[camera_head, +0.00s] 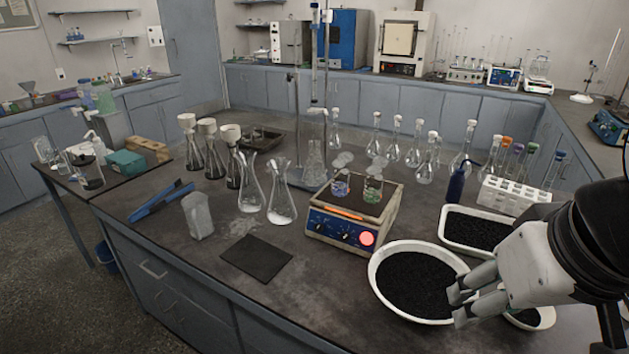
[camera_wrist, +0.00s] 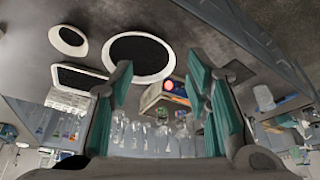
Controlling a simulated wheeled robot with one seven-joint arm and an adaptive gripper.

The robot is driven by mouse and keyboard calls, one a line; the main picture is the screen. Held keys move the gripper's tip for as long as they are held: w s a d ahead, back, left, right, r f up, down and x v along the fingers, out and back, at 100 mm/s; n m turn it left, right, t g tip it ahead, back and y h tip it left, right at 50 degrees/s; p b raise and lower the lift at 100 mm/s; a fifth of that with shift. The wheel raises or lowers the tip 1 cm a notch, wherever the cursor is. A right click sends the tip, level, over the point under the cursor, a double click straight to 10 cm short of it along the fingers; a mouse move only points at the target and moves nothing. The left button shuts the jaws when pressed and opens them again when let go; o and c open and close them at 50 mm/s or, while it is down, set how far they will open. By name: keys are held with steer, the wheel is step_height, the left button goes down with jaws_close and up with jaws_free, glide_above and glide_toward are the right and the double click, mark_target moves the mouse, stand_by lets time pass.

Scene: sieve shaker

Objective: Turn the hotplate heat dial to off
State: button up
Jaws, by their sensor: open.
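The hotplate (camera_head: 354,213) stands on the dark bench, with dark dials (camera_head: 334,228) and a glowing red round light (camera_head: 367,239) on its front panel. Two small beakers with coloured contents (camera_head: 357,187) stand on its top plate. It also shows in the wrist view (camera_wrist: 163,95), with its red light between my fingers. The dial settings are too small to read. My gripper (camera_head: 467,303) is open and empty, to the right of and nearer than the hotplate, over the edge of the round dish. In the wrist view its two fingers (camera_wrist: 165,100) are spread wide.
A round white dish of black granules (camera_head: 376,290) lies in front of the hotplate, and a rectangular tray (camera_head: 442,240) lies right of it. Flasks (camera_head: 281,205) stand left of the hotplate. A dark mat (camera_head: 257,258) lies front left, with clear bench around it.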

steer(key=w+a+f+m+g+y+b, duration=0.1)
steer(key=w+a+f+m, duration=0.1)
steer(key=w+f, duration=0.3)
steer(key=w+a+f+m+g, duration=0.1)
steer(key=w+f+m+g, duration=0.15)
steer(key=w, duration=0.55)
steer(key=m+t+h+b, duration=0.2)
steer(key=t+h+b, duration=0.2)
steer(key=t+h, duration=0.5)
glide_toward(317, 229)
steer(key=shift+t+y, duration=0.5)
steer(key=shift+t, duration=0.15)
steer(key=x, duration=0.9)
steer(key=shift+s+d+f, duration=0.25)
steer(key=shift+s+d, duration=0.1)
steer(key=shift+d, duration=0.05)
